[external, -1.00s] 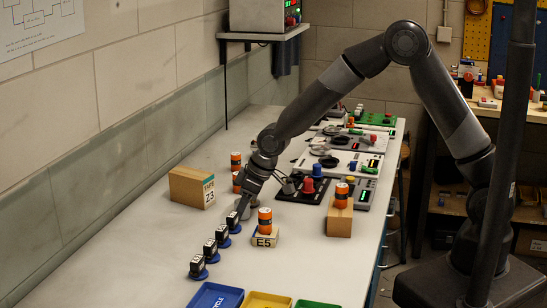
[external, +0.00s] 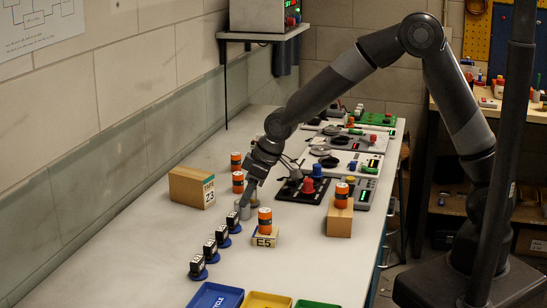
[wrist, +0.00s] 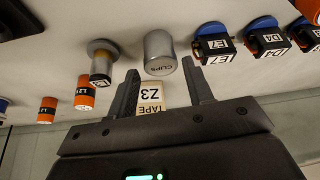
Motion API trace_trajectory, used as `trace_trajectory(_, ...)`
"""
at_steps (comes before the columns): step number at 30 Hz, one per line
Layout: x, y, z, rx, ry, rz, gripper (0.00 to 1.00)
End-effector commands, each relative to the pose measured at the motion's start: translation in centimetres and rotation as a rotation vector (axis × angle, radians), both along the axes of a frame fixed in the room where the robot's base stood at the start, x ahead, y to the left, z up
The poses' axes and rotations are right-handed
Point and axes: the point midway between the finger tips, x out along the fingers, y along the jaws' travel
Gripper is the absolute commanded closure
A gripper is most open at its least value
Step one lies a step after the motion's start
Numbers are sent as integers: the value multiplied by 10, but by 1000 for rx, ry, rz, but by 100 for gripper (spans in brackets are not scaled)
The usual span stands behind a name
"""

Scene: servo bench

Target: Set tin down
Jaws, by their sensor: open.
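The grey tin (wrist: 160,54), labelled CLIPS, stands upright on the bench in the wrist view. In the external view the tin (external: 242,209) is small, below my fingers and behind the nearest dark module. My gripper (wrist: 158,70) is open, with one finger to each side of the tin's line and the tin just beyond the fingertips. It looks clear of the tin. In the external view my gripper (external: 247,194) points down just above it, and the fingertips are hard to make out.
Dark modules on blue discs (external: 209,250) stand in a row in front of the tin. An orange cell on block E5 (external: 264,240) is to the right. The TAPE Z3 box (external: 190,187) is left, with orange cells (external: 237,181) behind. Coloured trays (external: 215,296) lie in front.

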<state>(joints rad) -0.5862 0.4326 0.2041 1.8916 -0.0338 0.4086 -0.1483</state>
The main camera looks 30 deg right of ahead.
Motion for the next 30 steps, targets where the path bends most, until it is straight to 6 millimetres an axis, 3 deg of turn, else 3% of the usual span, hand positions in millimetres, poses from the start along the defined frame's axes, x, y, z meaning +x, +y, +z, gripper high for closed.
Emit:
trace_trajectory(6,-10,-14,40,2,-3,0,53)
trace_trajectory(12,-17,-23,63,1,-1,0,53)
trace_trajectory(25,-19,-28,72,-1,0,-4,53)
trace_trajectory(28,-17,-44,81,-6,-7,-30,53)
trace_trajectory(30,-14,-67,94,-10,-18,-69,53)
